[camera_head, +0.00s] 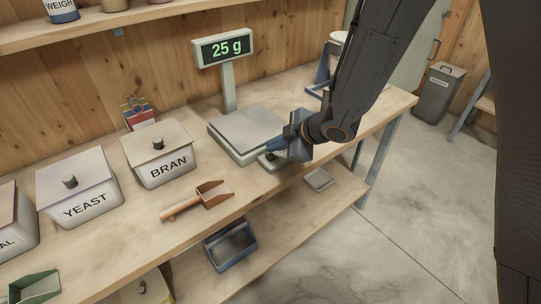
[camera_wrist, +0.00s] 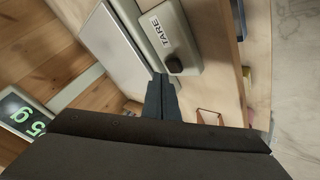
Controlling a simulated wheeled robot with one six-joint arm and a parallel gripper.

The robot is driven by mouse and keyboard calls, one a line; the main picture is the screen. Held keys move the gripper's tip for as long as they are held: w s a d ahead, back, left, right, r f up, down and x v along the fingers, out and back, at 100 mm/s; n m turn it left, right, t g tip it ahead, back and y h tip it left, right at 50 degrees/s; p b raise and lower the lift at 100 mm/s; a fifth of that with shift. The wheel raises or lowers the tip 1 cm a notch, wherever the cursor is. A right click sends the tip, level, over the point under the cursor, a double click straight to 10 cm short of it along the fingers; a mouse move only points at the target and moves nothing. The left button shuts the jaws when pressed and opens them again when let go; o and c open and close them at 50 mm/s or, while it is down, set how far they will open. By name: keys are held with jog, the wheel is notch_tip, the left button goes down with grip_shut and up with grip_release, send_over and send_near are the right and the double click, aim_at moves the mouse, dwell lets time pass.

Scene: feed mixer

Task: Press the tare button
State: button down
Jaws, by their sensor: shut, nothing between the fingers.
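The scale (camera_head: 245,130) stands on the bench with a flat grey plate and a raised display (camera_head: 223,47) that reads 25 g. The display also shows at the lower left of the wrist view (camera_wrist: 20,110). A pale box at the scale's front carries a TARE label and a dark tare button (camera_wrist: 174,63). My gripper (camera_wrist: 160,76) is shut and empty, with its fingertips close beside the button. I cannot tell whether they touch it. In the head view my gripper (camera_head: 269,151) is over the scale's front edge and partly hides the box.
A bran bin (camera_head: 163,170) and a yeast bin (camera_head: 85,205) stand to the left. An orange scoop (camera_head: 210,193) lies on the bench in front of them. A blue tray (camera_head: 230,250) sits on the lower shelf.

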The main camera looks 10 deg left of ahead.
jog(key=shift+f, duration=0.1)
jog(key=shift+f+b, duration=0.3)
jog(key=shift+f, duration=0.05)
jog(key=shift+f+b, duration=0.3)
jog(key=shift+f, duration=0.1)
dwell(0.7)
dwell(0.4)
jog(key=shift+r+p, duration=0.85)
notch_tip(320, 180, up, 5)
jog(key=p, duration=0.5)
dwell(0.6)
